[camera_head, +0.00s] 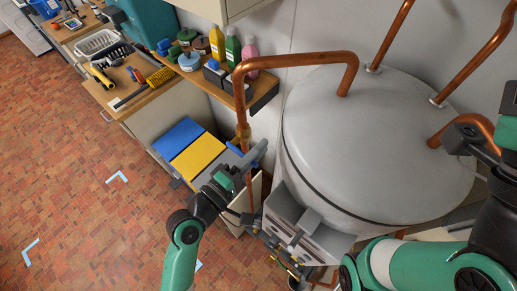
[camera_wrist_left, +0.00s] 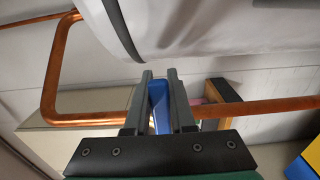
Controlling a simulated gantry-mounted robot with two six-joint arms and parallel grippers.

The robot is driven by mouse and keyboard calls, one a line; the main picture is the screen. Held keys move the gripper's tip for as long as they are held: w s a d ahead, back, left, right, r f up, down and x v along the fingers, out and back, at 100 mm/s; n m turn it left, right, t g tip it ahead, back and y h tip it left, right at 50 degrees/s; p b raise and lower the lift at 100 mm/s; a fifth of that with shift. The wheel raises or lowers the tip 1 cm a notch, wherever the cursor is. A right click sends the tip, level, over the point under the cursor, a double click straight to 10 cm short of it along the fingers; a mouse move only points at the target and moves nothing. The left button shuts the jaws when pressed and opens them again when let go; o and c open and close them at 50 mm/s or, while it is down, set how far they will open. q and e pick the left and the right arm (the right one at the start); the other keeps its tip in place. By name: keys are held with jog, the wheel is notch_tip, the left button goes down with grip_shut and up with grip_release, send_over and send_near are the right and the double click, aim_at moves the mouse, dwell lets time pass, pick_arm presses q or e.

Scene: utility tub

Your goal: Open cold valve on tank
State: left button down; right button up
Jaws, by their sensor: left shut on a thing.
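The tank (camera_head: 375,140) is a large pale grey cylinder with copper pipes on its top. My left gripper (camera_head: 256,155) is beside this pipe, just below the fitting. In the left wrist view its two fingers (camera_wrist_left: 160,76) are shut on a blue valve handle (camera_wrist_left: 159,105) in front of the copper pipe (camera_wrist_left: 255,107).
A wooden shelf (camera_head: 215,75) with bottles stands left of the pipe. Below it are a blue and a yellow panel (camera_head: 198,158). A grey box-like unit (camera_head: 305,228) is in front of the tank. The brick floor at left is open.

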pick_arm(q)
jog(key=shift+w+a+r+n+p, duration=0.15)
jog(key=shift+r+n+p, duration=0.45)
jog(key=shift+n+p, duration=0.7)
jog(key=shift+w+a+r+n+p, duration=0.15)
jog(key=shift+r+n+p, duration=0.45)
jog(key=shift+n+p, duration=0.7)
jog(key=shift+w+a+r+n+p, duration=0.15)
jog(key=shift+r+n+p, duration=0.6)
jog(key=shift+p, duration=0.9)
jog(key=shift+s+f+n, duration=0.1)
jog(key=shift+f+n, duration=0.05)
jog(key=shift+n, duration=0.1)
jog(key=c, duration=0.8)
grip_release()
jog(key=shift+o, duration=0.2)
